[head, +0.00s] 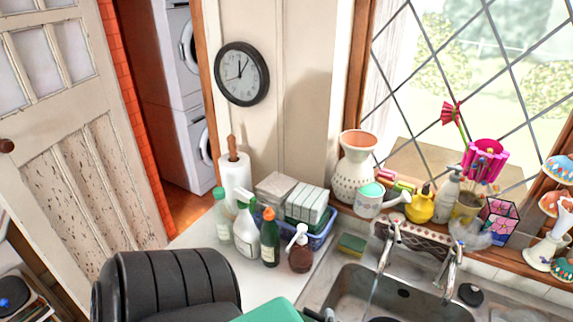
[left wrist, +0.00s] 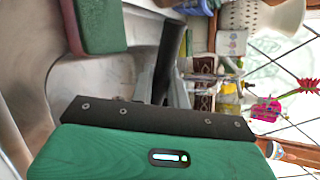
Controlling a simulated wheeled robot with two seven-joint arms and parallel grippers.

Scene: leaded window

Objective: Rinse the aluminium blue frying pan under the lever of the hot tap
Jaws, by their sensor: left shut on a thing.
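My left arm comes in from the lower left of the head view, and my left gripper (head: 325,315) is cut off by the bottom edge, beside the sink. In the left wrist view it is shut on a dark, handle-like bar (left wrist: 172,50), apparently the frying pan's handle. The pan's blue body cannot be made out. Two metal taps stand behind the sink, a left one (head: 389,246) and a right one (head: 452,270). A thin pale stream, apparently water, falls from the left tap. I cannot read which is hot. My right gripper is out of view.
The metal sink (head: 343,287) is at the lower right. A sponge (head: 351,244) lies behind its left edge. Bottles, including a green one (head: 269,238), and a blue basket (head: 321,240) crowd the left counter. A vase (head: 356,185) and ornaments line the windowsill.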

